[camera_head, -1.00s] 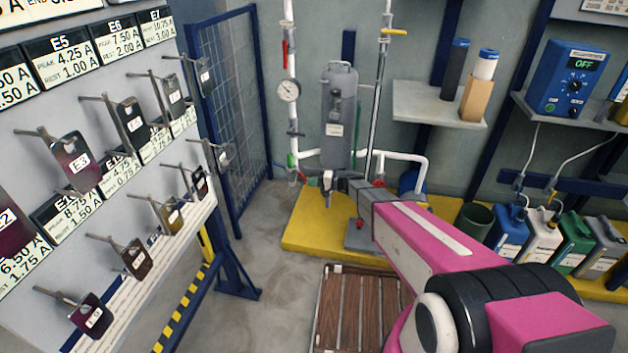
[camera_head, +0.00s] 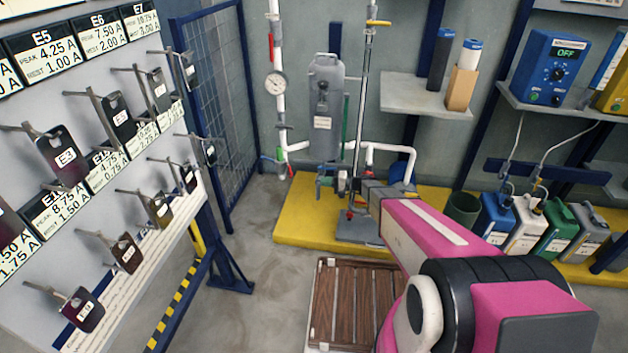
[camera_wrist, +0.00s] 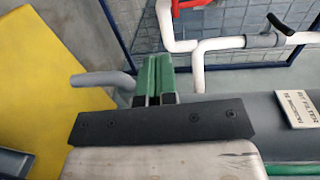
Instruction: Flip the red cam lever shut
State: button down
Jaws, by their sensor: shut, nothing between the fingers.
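My gripper shows its two green fingers (camera_wrist: 155,75) closed together with nothing between them, in the wrist view. They are beside a grey housing (camera_wrist: 255,115) with a label, near a bent grey pipe (camera_wrist: 105,78). The housing (camera_head: 325,105) stands upright on the back wall in the head view, with the end of my arm in front of and below it. A red part (camera_wrist: 190,4) sits at the top of the wrist view by white pipe, apart from the fingers. I cannot tell whether this is the cam lever; its position is unclear.
White pipe (camera_head: 390,146) runs behind my arm. A yellow platform (camera_head: 300,225) lies under the housing, and a wooden slatted mat (camera_head: 345,300) lies in front. A plate rack and mesh panel (camera_head: 215,110) stand left; jugs (camera_head: 497,222) stand right. Floor between is clear.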

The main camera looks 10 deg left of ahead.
jog(key=shift+s+d+f, duration=0.1)
jog(key=shift+d+f, duration=0.05)
jog(key=shift+d, duration=0.55)
jog(key=shift+s+d+f, duration=0.1)
jog(key=shift+d+f, duration=0.05)
jog(key=shift+d, duration=0.55)
jog(key=s+d+r+h, duration=0.4)
jog(key=s+d+h, duration=0.1)
jog(key=s+d, duration=0.2)
jog(key=s+d+r+h, duration=0.5)
jog(key=s+d+h, duration=0.1)
jog(key=s+d, duration=0.2)
jog(key=s+d+r+g+h, duration=0.1)
jog(key=s+d+r+h, duration=0.3)
jog(key=s+d+h, duration=0.2)
jog(key=s+d, duration=0.2)
jog(key=s, duration=0.1)
jog(key=shift+r+n, duration=0.25)
jog(key=shift+n, duration=0.15)
jog(key=shift+w+a, duration=0.15)
